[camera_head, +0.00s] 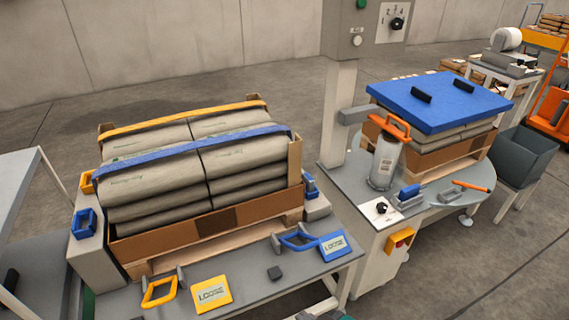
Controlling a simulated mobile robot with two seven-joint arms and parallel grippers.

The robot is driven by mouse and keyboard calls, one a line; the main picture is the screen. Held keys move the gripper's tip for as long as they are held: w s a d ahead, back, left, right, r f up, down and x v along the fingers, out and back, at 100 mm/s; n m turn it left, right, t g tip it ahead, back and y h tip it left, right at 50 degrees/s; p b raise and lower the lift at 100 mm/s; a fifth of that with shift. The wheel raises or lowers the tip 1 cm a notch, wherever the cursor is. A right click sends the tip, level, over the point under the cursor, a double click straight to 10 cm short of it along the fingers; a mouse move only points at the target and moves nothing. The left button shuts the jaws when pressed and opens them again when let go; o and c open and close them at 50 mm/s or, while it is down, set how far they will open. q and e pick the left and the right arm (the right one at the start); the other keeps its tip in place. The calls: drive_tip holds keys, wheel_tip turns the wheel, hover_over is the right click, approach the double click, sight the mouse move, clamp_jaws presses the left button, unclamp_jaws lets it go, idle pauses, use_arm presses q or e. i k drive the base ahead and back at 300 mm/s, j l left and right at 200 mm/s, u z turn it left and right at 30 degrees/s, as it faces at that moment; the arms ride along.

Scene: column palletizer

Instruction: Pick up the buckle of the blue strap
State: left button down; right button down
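A blue strap (190,152) lies across the top of the stacked sacks, from the left side to the right side. A blue open-frame piece (84,223), which looks like a buckle, sits at the left end on a grey block. Another small blue piece (310,185) is at the right end, beside the stack. I cannot tell for sure which one is the strap's buckle. A blue handle (297,241) lies on the table in front, next to a blue card reading LOOSE (333,245). No gripper is clearly visible.
A yellow strap (180,117) crosses the sacks behind, with a yellow piece (87,183) at its left. A round table (440,212) with tools stands right.

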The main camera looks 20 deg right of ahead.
sight(311, 181)
drive_tip(key=l+u, duration=0.3)
drive_tip(key=l, duration=0.3)
drive_tip(key=l+u, duration=0.3)
drive_tip(key=l, duration=0.3)
drive_tip(key=i, duration=0.45)
